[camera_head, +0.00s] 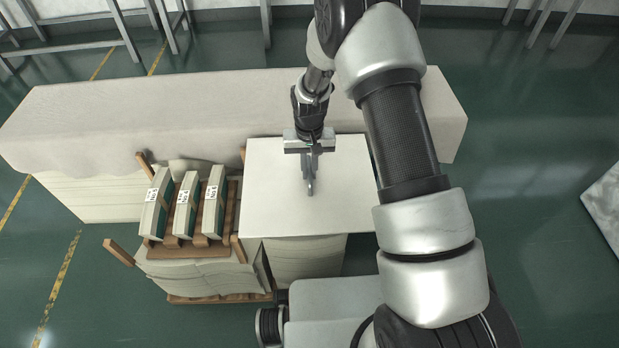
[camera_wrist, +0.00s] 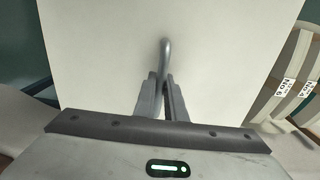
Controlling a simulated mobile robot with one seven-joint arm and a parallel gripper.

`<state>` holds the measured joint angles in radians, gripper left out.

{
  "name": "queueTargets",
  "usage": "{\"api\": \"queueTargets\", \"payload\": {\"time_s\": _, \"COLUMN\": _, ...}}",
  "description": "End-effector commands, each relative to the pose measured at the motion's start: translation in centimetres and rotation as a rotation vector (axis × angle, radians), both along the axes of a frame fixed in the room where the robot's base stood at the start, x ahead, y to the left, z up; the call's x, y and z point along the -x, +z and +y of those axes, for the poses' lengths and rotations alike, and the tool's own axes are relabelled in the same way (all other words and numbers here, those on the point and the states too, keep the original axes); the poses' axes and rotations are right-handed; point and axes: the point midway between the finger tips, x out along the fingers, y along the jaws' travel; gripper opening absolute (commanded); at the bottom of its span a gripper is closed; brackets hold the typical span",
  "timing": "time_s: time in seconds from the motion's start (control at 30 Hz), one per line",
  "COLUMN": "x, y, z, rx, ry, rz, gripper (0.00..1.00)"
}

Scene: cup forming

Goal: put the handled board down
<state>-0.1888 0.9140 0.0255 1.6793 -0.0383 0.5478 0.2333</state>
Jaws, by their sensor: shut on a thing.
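The handled board (camera_head: 270,195) is a flat white panel with a grey metal handle (camera_wrist: 165,48). In the head view it lies level beneath my gripper (camera_head: 310,172), just right of the rack with green-edged blocks. In the wrist view the board (camera_wrist: 100,50) fills most of the picture. My gripper's two fingers (camera_wrist: 163,98) are shut on the handle. Part of the handle is hidden between the fingers.
A wooden rack (camera_head: 190,250) holds three labelled blocks (camera_head: 186,203) close to the board's left side. A long cloth-covered table (camera_head: 130,115) runs behind. Green floor (camera_head: 540,200) lies open at the right. A pale slab edge (camera_head: 606,205) shows at the far right.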

Motion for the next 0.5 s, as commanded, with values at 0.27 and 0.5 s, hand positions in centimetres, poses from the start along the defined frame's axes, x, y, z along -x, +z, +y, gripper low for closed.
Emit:
{"api": "queueTargets", "payload": {"time_s": 0.27, "x": -0.1, "y": -2.9, "z": 0.0, "rx": 0.0, "ry": 0.0, "rz": -0.002, "gripper": 0.0}}
{"api": "queueTargets", "payload": {"time_s": 0.5, "x": -0.1, "y": -3.0, "z": 0.0, "rx": 0.0, "ry": 0.0, "rz": -0.002, "gripper": 0.0}}
